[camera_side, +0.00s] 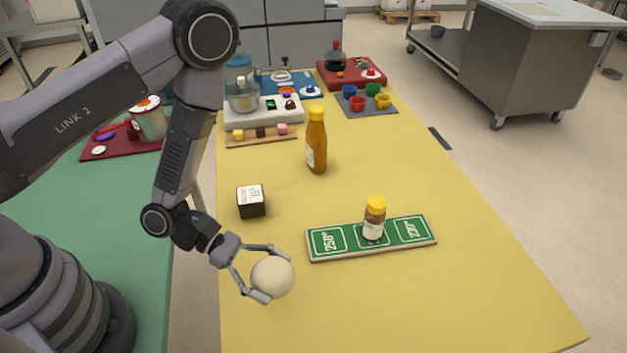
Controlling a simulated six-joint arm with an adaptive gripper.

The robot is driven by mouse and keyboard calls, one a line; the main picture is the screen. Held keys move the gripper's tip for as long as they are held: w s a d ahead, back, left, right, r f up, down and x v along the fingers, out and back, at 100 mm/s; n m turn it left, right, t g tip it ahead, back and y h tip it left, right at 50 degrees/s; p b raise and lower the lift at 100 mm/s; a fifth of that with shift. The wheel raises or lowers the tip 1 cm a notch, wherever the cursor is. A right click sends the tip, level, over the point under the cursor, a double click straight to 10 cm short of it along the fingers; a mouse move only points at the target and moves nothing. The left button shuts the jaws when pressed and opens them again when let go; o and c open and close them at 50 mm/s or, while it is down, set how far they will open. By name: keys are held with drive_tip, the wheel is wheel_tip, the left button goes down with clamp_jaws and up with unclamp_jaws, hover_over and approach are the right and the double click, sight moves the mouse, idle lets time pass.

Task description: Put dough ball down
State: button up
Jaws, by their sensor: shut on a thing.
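The dough ball (273,277) is a round, cream-coloured ball. My gripper (267,273) is shut on it, with a finger on its upper side and one on its lower left side. The ball is at the front left of the yellow table (460,300), left of and nearer than the green board. I cannot tell whether it touches the table or hangs a little above it.
A green board (340,257) with temperature labels carries a yellow-capped jar (375,218). A dark box (251,201) and a mustard-coloured bottle (316,142) stand behind. A blender (241,88), coloured cups (357,103) and trays fill the far end. The front right is clear.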

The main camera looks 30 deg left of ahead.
drive_tip(key=w+a+r+n+t+y, duration=0.1)
drive_tip(key=w+a+n+t+y, duration=0.3)
drive_tip(key=a, duration=0.5)
drive_tip(key=w+a+r+n+t+y, duration=0.1)
drive_tip(key=w+a+r+n+t, duration=0.15)
drive_tip(key=w+a, duration=0.55)
drive_tip(key=w+a+r+n+t+y, duration=0.1)
drive_tip(key=w+a+n+t+y, duration=0.25)
drive_tip(key=a, duration=0.75)
drive_tip(key=n, duration=0.1)
hover_over(255, 165)
drive_tip(key=s, duration=0.1)
drive_tip(key=shift+h, duration=0.25)
wheel_tip(255, 165, down, 9)
drive_tip(key=shift+f, duration=0.2)
drive_tip(key=shift+w+f, duration=0.15)
drive_tip(key=shift+f, duration=0.05)
drive_tip(key=shift+w+f, duration=0.15)
drive_tip(key=shift+f, duration=0.75)
drive_tip(key=shift+w+f, duration=0.1)
drive_tip(key=shift+f, duration=0.8)
drive_tip(key=shift+f, duration=0.15)
